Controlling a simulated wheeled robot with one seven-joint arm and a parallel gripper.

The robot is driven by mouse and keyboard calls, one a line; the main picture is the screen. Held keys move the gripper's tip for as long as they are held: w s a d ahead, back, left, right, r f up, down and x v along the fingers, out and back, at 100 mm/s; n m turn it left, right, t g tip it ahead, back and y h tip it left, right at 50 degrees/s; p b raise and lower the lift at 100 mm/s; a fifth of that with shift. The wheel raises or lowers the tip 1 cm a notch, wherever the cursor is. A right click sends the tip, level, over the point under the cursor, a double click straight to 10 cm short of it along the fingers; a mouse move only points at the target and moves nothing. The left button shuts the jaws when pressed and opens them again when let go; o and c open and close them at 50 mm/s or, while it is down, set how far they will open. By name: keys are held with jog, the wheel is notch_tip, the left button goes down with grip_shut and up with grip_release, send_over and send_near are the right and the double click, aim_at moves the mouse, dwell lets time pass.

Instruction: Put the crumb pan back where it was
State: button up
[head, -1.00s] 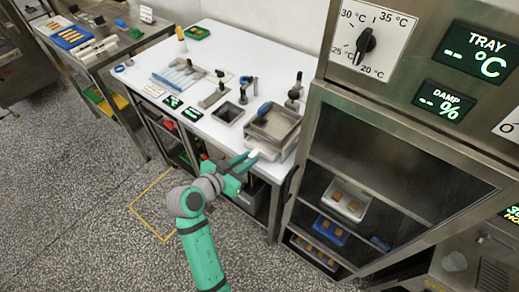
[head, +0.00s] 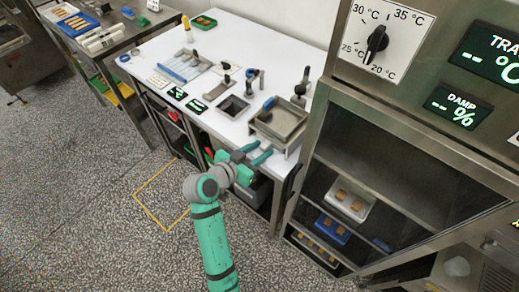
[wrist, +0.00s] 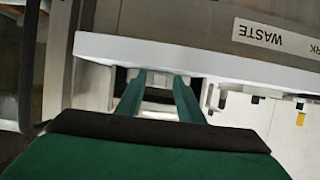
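A square grey metal unit (head: 293,127) stands at the front right corner of the white table. I cannot clearly tell the crumb pan apart from this unit; its low front is partly behind my fingers. My gripper (head: 262,154) is at the table's front edge, just in front of the unit. Its two teal fingers are apart. In the wrist view my gripper (wrist: 160,78) shows both fingers spread, with a pale piece visible between or beyond the tips. I cannot tell whether they touch it.
The white table (head: 215,60) holds a square opening (head: 233,107), upright black-knobbed fittings and a blue-barred tray (head: 185,66). A steel cabinet (head: 330,110) with shelved trays stands close on the right. A WASTE label (wrist: 264,31) shows upside down in the wrist view. Floor is clear at left.

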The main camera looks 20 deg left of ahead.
dwell(0.3)
jog(key=shift+s+a+r, duration=0.1)
jog(key=shift+s+r, duration=0.05)
jog(key=shift+r, duration=0.05)
jog(key=v, duration=1.1)
jog(key=shift+s+r, duration=0.2)
jog(key=shift+s, duration=0.1)
jog(key=shift+a, duration=0.15)
